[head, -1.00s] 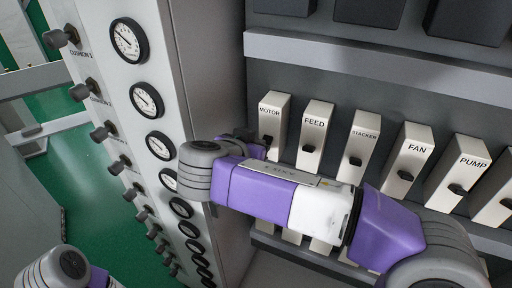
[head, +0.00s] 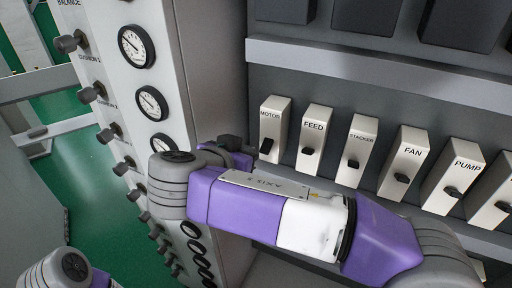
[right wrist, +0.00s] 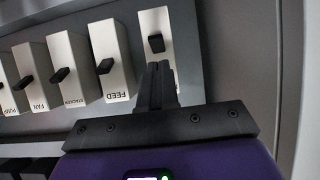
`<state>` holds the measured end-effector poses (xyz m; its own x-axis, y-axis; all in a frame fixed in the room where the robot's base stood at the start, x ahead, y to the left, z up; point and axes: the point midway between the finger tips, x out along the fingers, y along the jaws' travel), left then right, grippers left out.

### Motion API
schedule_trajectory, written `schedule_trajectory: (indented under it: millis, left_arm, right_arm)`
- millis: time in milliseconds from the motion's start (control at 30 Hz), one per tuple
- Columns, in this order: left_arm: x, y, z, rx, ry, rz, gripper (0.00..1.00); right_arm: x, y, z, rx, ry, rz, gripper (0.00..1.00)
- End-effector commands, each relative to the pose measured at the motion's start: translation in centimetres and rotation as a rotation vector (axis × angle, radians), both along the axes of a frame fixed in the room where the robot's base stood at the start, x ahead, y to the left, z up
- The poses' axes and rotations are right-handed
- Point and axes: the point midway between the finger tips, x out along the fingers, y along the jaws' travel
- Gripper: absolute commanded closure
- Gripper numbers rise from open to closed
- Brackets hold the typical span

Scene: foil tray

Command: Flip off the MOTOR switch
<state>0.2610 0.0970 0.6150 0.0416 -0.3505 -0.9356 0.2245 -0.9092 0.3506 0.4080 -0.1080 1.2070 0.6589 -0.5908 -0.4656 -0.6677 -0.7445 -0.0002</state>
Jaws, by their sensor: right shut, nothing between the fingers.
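The MOTOR switch box (head: 273,128) is the leftmost in a row of cream boxes. Its dark lever (head: 266,146) looks like a broader, flatter block than the levers beside it. In the right wrist view, where labels appear upside down, that lever (right wrist: 156,43) lies just beyond my fingertips. My right gripper (right wrist: 158,68) is shut and empty, in front of the MOTOR box, with a small apparent gap to the lever. In the head view my right gripper (head: 232,143) is partly hidden by its own wrist. My left gripper is out of view; only part of that arm shows lower left.
The FEED (head: 313,130), STACKER (head: 358,145), FAN (head: 404,160) and PUMP (head: 453,180) switches continue to the right. A side panel (head: 195,90) with gauges and knobs stands close on the left. A grey ledge (head: 370,68) runs above the switches.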

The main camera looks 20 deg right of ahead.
Motion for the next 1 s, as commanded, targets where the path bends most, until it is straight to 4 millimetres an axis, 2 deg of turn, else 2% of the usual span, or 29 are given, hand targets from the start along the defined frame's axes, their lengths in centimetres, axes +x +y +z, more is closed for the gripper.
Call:
schedule_trajectory:
  millis: [100,233,767,867,967,1000]
  left_arm:
    - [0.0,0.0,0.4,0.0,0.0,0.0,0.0]
    - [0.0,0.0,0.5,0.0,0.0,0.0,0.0]
    - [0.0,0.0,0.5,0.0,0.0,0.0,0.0]
    - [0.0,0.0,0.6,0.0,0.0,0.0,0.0]
    - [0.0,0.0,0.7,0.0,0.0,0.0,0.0]
    - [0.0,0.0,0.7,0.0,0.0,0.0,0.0]
  right_arm:
    - [-0.9,1.2,0.7,0.0,0.0,0.002,1.0]
    - [-1.3,1.7,0.9,0.001,0.001,0.0,1.0]
    - [-1.4,1.9,0.8,-0.002,0.005,0.001,1.0]
    - [-0.5,2.2,-0.9,-0.016,0.061,0.035,1.0]
    - [1.2,3.0,-5.3,-0.039,0.202,0.12,1.0]
    - [1.9,3.3,-7.8,-0.045,0.28,0.167,1.0]
